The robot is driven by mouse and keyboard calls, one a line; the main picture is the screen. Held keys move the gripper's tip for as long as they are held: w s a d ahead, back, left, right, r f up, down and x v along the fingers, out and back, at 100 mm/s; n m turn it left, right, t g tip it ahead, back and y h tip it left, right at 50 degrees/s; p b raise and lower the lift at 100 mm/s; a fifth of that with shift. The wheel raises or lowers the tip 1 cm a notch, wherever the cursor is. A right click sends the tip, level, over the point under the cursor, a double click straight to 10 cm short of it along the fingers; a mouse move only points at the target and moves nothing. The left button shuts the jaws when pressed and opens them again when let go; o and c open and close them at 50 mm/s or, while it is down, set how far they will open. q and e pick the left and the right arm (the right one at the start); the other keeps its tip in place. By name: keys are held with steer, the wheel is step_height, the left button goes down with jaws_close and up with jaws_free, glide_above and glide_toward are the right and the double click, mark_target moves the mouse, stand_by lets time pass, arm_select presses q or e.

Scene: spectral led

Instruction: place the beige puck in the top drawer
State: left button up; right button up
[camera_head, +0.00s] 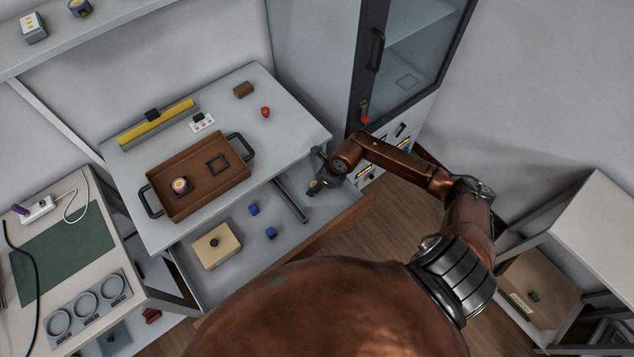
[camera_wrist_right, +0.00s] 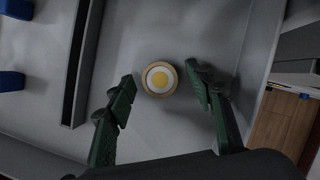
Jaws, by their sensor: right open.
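The beige puck (camera_wrist_right: 160,78), with a white ring and yellow centre, lies on the grey floor of the open top drawer (camera_head: 235,278). It is in the section right of the dark divider (camera_head: 291,200), which also shows in the wrist view (camera_wrist_right: 82,60). My right gripper (camera_head: 317,187) is over this section. In the wrist view its green fingers (camera_wrist_right: 160,76) stand open, one on each side of the puck, with visible gaps. In the head view the gripper largely hides the puck. My left gripper is not in view.
Left of the divider, the drawer holds two blue cubes (camera_head: 270,233) and a beige box (camera_head: 216,246). On the table above, a brown tray (camera_head: 200,165) holds a purple-sided puck (camera_head: 181,185) and a dark square frame. A glass-door cabinet (camera_head: 415,50) stands behind my right arm.

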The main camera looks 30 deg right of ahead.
steer(key=shift+r, duration=0.25)
steer(key=p+v, duration=0.2)
steer(key=v, duration=1)
steer(key=shift+f, duration=0.1)
